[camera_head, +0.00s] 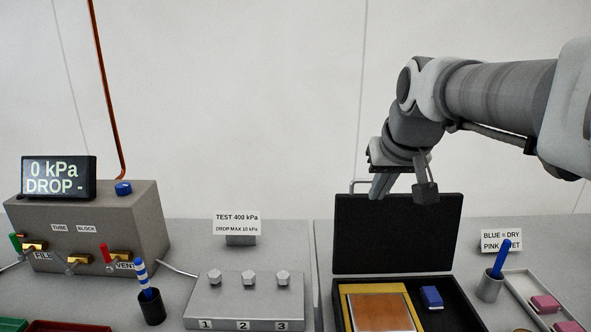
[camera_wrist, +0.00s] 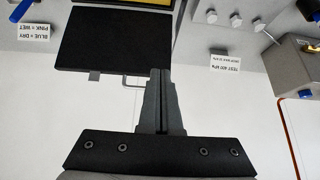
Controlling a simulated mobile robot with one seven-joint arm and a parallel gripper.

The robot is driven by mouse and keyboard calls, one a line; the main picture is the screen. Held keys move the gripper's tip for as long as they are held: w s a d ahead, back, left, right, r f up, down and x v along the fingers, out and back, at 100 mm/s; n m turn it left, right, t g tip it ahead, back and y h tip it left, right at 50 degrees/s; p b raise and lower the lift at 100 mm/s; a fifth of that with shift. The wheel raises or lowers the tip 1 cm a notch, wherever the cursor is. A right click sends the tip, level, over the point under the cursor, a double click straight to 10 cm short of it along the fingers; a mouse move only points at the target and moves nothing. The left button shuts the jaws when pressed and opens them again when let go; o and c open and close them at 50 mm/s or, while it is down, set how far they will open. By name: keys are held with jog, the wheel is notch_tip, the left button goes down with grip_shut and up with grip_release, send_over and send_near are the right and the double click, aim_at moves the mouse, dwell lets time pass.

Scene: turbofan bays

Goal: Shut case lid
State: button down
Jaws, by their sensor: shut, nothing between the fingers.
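The case lid (camera_head: 398,234) stands upright, open, at the back of the black case (camera_head: 466,318). The lid's dark panel (camera_wrist: 113,38) also shows in the wrist view. A metal bail handle (camera_head: 360,185) rises behind the lid's top edge at its left. My gripper (camera_head: 377,188) is above and in front of or behind the lid's top edge; the depth is unclear. In the wrist view my gripper (camera_wrist: 161,75) is shut with its fingers together, beside the lid's edge, and holds nothing. Inside the case are a copper-coloured block (camera_head: 380,313) with a yellow border and a blue piece (camera_head: 431,296).
Left stands a grey test box (camera_head: 110,225) with a display (camera_head: 58,178). A grey block with three knobs (camera_head: 245,303) is left of the case. Right are a blue pen in a cup (camera_head: 489,288) and a tray with pink pieces (camera_head: 530,283). A sign (camera_head: 501,240) stands behind.

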jog(key=w+d+r+t, duration=0.1)
jog(key=w+d, duration=0.2)
jog(key=w, duration=0.6)
jog(key=w+d, duration=0.3)
jog(key=w, duration=0.6)
jog(key=x, duration=1)
jog(key=shift+s+r, duration=0.2)
jog(key=shift+s, duration=1.9)
jog(key=shift+s+b, duration=0.15)
jog(key=shift+b, duration=0.3)
